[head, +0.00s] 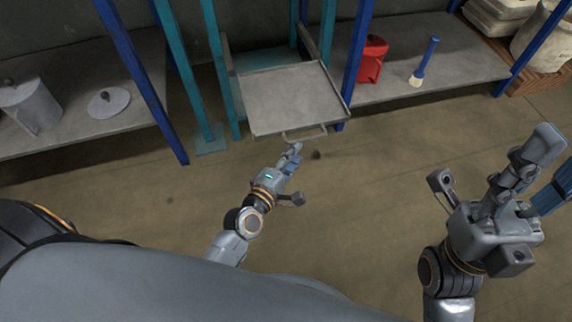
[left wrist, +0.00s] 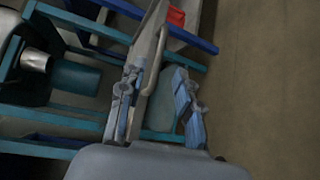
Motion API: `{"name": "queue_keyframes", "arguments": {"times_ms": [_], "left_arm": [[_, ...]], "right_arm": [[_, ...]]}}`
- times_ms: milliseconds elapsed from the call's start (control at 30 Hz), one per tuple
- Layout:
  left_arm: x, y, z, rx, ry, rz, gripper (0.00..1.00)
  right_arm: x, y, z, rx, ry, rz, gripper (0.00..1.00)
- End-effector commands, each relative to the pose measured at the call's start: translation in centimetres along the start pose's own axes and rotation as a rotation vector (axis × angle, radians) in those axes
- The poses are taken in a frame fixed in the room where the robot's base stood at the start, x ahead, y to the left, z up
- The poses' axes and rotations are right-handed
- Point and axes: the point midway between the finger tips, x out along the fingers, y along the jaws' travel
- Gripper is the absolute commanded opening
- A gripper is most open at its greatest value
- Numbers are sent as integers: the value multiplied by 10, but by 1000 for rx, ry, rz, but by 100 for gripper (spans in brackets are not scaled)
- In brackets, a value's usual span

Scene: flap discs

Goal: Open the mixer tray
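The mixer tray (head: 292,98) is a grey, shallow-rimmed tray between teal posts, sticking out toward me over the floor. Its bar handle (head: 305,135) is on the front edge. My left gripper (head: 294,157) is just in front of and below the handle. In the left wrist view the left gripper (left wrist: 158,108) is open, with the handle (left wrist: 157,62) ahead, roughly between the fingers' lines. The tray (left wrist: 146,65) is seen nearly edge-on there. I cannot tell whether the fingers touch the handle. My right gripper (head: 552,172) is open and empty at the right, away from the tray.
A shelf on the right holds a red container (head: 371,60) and a blue-handled brush (head: 424,62). A shelf on the left holds a grey pot (head: 30,105) and a lid (head: 109,102). Blue posts (head: 143,80) flank the tray. The floor (head: 370,190) before it is clear.

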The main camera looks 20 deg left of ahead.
Motion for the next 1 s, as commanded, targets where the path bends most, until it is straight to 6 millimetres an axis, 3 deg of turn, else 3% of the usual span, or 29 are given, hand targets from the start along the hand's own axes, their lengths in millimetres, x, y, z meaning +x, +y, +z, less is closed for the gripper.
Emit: {"name": "queue_keyframes", "arguments": {"times_ms": [100, 300, 900, 1000], "left_arm": [[-24, -1, 0, 2, -1, -3, 34], [-43, 0, 0, 1, 0, 0, 34], [-46, 0, 0, 2, 0, 1, 34], [-45, 13, -1, 42, 10, 35, 34]], "right_arm": [[0, 0, 0, 0, 0, 0, 40], [0, 0, 0, 0, 0, 0, 40], [0, 0, 0, 0, 0, 0, 40], [0, 0, 0, 0, -1, 0, 40]]}}
